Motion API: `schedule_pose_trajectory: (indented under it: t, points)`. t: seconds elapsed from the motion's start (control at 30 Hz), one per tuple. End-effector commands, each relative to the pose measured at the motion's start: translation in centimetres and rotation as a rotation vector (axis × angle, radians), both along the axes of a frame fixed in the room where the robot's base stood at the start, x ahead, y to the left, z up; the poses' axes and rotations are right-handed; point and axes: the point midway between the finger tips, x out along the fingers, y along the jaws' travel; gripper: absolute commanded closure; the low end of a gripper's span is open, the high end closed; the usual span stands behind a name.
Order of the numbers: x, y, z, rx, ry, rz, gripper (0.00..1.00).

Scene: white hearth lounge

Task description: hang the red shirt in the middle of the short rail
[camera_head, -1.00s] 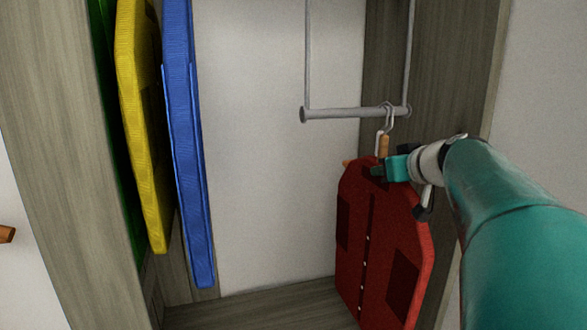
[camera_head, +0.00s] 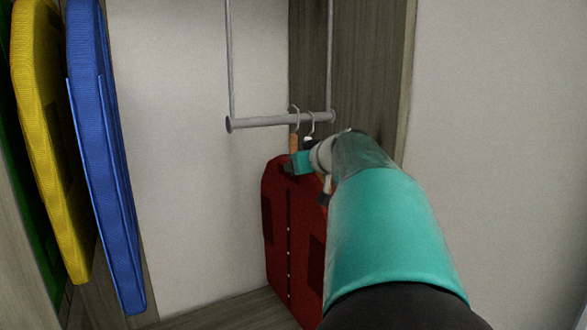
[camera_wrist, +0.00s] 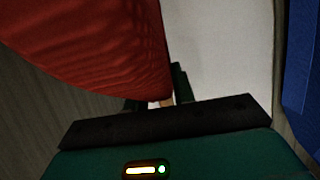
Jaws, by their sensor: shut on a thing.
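The red shirt (camera_head: 279,225) hangs upright on a hanger below the short rail (camera_head: 262,121), right of the rail's middle. Its orange-brown hanger neck (camera_head: 294,143) leads up to a thin hook at the rail; I cannot tell whether the hook rests on the rail. A second thin hook (camera_head: 310,118) shows just right of it; what it belongs to is hidden. My gripper (camera_head: 293,164) is shut on the hanger at the shirt's top. In the wrist view, the shirt (camera_wrist: 95,45) fills the upper left, with my gripper's fingers (camera_wrist: 160,92) beside its edge.
A blue garment (camera_head: 103,160) and a yellow garment (camera_head: 48,140) hang at the left, with a green one (camera_head: 22,190) partly behind. The white back wall (camera_head: 185,170) between them and the shirt is clear. A wooden side panel (camera_head: 385,75) stands close on the right.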

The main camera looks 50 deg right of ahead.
Motion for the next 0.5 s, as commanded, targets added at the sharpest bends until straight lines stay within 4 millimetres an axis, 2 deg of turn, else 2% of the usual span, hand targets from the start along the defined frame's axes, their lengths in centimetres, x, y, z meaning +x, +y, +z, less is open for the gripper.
schedule_pose_trajectory:
  t: [0.5]
  points:
    - [3.6, -1.1, 0.0, -0.001, 0.000, 0.000, 1.00]
